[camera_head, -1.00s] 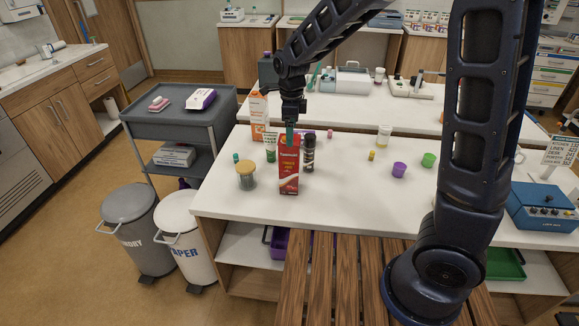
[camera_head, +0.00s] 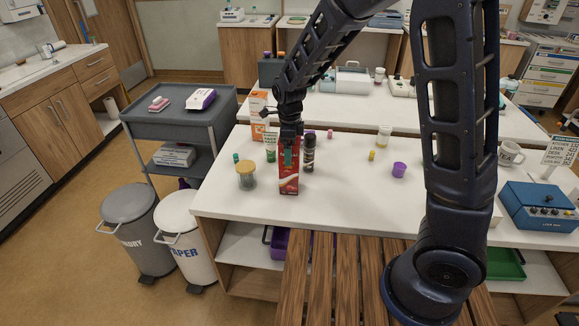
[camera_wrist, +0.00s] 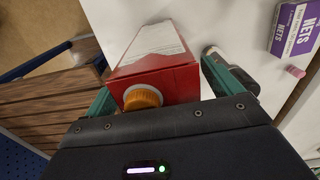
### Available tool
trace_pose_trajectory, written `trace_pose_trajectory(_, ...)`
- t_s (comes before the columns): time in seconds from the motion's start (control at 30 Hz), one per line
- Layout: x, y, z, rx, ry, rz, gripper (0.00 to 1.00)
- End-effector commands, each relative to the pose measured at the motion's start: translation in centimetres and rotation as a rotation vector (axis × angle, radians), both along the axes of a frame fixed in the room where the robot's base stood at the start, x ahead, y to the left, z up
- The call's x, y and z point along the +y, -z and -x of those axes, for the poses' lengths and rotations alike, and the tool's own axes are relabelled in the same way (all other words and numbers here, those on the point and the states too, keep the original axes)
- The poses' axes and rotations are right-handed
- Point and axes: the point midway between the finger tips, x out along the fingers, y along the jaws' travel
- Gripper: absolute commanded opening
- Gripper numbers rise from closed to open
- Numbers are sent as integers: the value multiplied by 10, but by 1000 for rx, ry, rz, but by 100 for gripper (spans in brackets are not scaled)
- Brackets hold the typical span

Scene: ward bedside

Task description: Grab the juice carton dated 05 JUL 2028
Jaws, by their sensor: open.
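A red carton (camera_head: 289,183) stands upright on the white table in the head view. Its print is too small to read there, and no date can be made out. In the wrist view the red carton (camera_wrist: 155,78) shows its orange cap and a pale side panel with fine print. My gripper (camera_head: 289,155) is open at the carton's upper part, with one teal finger on each side in the wrist view. I cannot tell whether the fingers touch it. An orange and white carton (camera_head: 258,108) stands further back to the left; its date is not legible.
A dark bottle (camera_head: 309,153) stands close to the right of the red carton. A jar with a yellow lid (camera_head: 246,176) is to its left. A purple cup (camera_head: 399,169) stands further right.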

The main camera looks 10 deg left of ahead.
Motion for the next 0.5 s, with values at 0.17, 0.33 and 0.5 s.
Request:
trace_pose_trajectory(0.17,0,0,0,0,0,0,61)
trace_pose_trajectory(0.33,0,0,0,0,0,0,28)
trace_pose_trajectory(0.5,0,0,0,0,0,0,0)
